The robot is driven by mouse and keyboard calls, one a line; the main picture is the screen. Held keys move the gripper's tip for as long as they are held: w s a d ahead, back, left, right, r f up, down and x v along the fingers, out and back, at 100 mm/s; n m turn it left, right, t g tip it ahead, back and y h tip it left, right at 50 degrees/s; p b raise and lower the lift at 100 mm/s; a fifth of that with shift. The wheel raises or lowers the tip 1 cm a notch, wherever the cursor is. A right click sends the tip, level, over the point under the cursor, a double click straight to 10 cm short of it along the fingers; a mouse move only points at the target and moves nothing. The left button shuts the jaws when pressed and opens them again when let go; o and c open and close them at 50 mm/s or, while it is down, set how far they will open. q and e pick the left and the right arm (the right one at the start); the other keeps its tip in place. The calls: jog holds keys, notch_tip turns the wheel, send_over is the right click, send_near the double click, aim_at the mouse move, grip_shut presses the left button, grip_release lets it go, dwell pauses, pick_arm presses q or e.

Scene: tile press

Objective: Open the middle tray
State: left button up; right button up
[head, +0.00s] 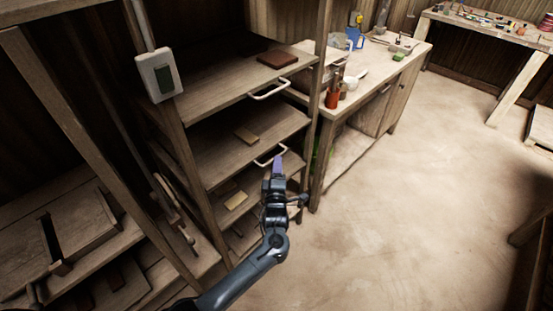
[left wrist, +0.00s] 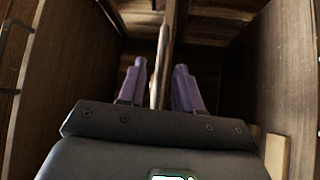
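The middle tray (head: 235,150) is a wooden board in the shelf unit with a small brown block on it and a pale handle (head: 268,158) on its front edge. My left gripper (head: 278,164), with purple fingers, is at the right end of this handle. In the left wrist view, the fingers (left wrist: 160,80) stand apart, one on each side of a thin wooden-coloured bar, with gaps visible. I cannot tell whether this bar is the handle or the tray edge. My right gripper is not in view.
The top tray (head: 215,88), with its own handle (head: 270,89) and a dark red slab (head: 277,60), is above. A lower tray holds a yellowish block (head: 236,200). A workbench (head: 385,82) stands to the right. The floor (head: 400,210) in front is clear.

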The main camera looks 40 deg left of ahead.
pick_arm(q)
jog(key=shift+b+x, duration=0.3)
jog(key=shift+x, duration=1.8)
grip_shut()
jog(key=shift+s, duration=0.1)
